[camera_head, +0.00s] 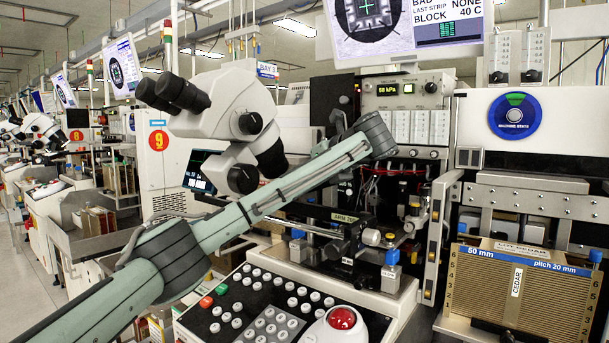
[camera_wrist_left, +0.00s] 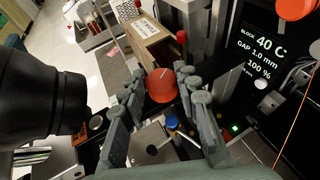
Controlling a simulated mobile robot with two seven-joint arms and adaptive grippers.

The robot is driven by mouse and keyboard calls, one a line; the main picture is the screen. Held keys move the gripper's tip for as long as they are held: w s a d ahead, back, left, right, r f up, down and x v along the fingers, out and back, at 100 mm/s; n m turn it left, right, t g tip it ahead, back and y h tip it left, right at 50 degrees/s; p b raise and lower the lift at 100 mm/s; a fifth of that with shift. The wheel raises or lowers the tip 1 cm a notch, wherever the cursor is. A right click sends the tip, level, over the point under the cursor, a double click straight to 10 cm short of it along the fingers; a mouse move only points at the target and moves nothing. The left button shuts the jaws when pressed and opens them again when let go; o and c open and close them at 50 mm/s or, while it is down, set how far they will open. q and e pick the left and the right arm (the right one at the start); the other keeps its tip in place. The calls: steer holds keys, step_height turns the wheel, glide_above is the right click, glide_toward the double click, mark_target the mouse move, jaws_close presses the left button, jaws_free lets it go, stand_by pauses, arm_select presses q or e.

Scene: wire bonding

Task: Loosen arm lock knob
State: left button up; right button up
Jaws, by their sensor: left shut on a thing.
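An orange-red round knob with a white line on its top (camera_wrist_left: 162,85) is in the middle of the left wrist view; I take it to be the arm lock knob. My left gripper (camera_wrist_left: 162,98) has its grey fingers on both sides of this knob and is shut on it. In the head view my left arm reaches from the lower left across the bench to the machine. Its gripper and the held knob cannot be made out there. My right gripper is in neither view.
A microscope (camera_head: 225,110) stands close behind my left arm. Below it is a button panel with a red dome button (camera_head: 342,318). A slotted tan magazine (camera_head: 520,285) stands at right. In the wrist view, a dark display (camera_wrist_left: 268,70) and another orange knob (camera_wrist_left: 295,8) are at right.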

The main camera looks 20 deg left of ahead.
arm_select(q)
steer(key=shift+w+d+n+g+y, duration=0.1)
steer(key=shift+d+n+g+y, duration=0.05)
steer(key=shift+n+g+y, duration=1.2)
steer(key=shift+n+g, duration=0.45)
steer(key=o, duration=0.9)
steer(key=v, duration=1.2)
steer(key=shift+r, duration=0.1)
